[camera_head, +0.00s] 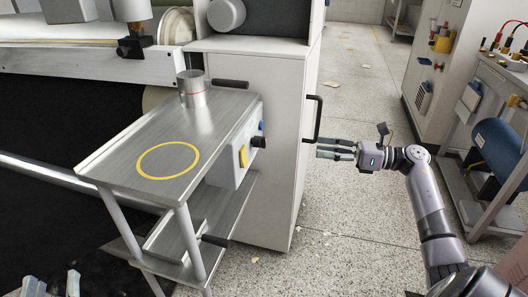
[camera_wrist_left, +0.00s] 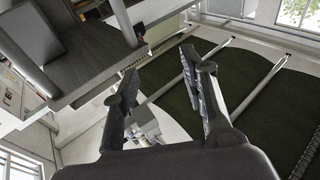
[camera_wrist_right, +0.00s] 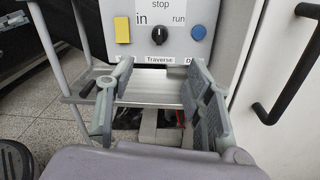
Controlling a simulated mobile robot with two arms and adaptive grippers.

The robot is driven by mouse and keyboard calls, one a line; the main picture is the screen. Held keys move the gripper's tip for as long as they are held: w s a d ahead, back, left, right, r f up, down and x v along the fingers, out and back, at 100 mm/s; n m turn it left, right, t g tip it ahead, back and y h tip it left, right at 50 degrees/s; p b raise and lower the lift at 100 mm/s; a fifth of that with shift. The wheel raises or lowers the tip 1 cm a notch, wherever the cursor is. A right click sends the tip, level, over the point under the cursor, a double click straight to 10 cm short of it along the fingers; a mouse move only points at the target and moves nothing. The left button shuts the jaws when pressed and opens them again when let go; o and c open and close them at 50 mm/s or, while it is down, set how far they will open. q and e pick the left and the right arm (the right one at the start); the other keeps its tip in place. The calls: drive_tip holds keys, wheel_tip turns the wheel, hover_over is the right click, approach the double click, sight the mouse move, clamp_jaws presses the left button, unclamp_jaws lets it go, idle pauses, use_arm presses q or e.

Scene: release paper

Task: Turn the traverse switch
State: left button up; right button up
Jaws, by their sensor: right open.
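The traverse switch is a small black knob (camera_wrist_right: 159,35) on the front of a grey control box, above a label reading "Traverse". It also shows in the head view (camera_head: 258,142). A yellow part (camera_wrist_right: 122,29) is left of it and a blue button (camera_wrist_right: 198,33) right of it. My right gripper (camera_wrist_right: 160,78) is open and empty, pointing toward the box. In the head view my right gripper (camera_head: 320,147) is apart from the knob, to its right. My left gripper (camera_wrist_left: 168,78) is open and empty; its fingertips (camera_head: 52,284) show at the head view's lower left.
A metal shelf table (camera_head: 120,172) with a yellow ring and a metal cup (camera_head: 192,90) stands left of the control box. A white cabinet with a black handle (camera_head: 313,118) stands behind my right fingertips. Speckled floor (camera_head: 345,85) is open beyond.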

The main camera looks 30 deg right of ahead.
sight(264, 147)
use_arm(q)
drive_tip(key=shift+s+d+r+t+h+b, duration=0.1)
drive_tip(key=shift+s+r+t+h+b, duration=0.15)
drive_tip(key=shift+r+t, duration=0.5)
drive_tip(key=shift+s+r+t+h+b, duration=0.2)
drive_tip(key=shift+s+r+t, duration=0.2)
drive_tip(key=shift+r, duration=0.7)
drive_tip(key=shift+s+d+r+t+h+b, duration=0.15)
drive_tip(key=shift+s+r+t+h, duration=0.1)
drive_tip(key=shift+r+t, duration=0.55)
use_arm(e)
drive_tip(key=shift+x, duration=8.55)
use_arm(q)
drive_tip(key=shift+a+r, duration=0.1)
use_arm(e)
drive_tip(key=shift+c, duration=0.3)
use_arm(q)
drive_tip(key=shift+g, duration=0.25)
use_arm(e)
drive_tip(key=shift+s, duration=0.1)
clamp_jaws()
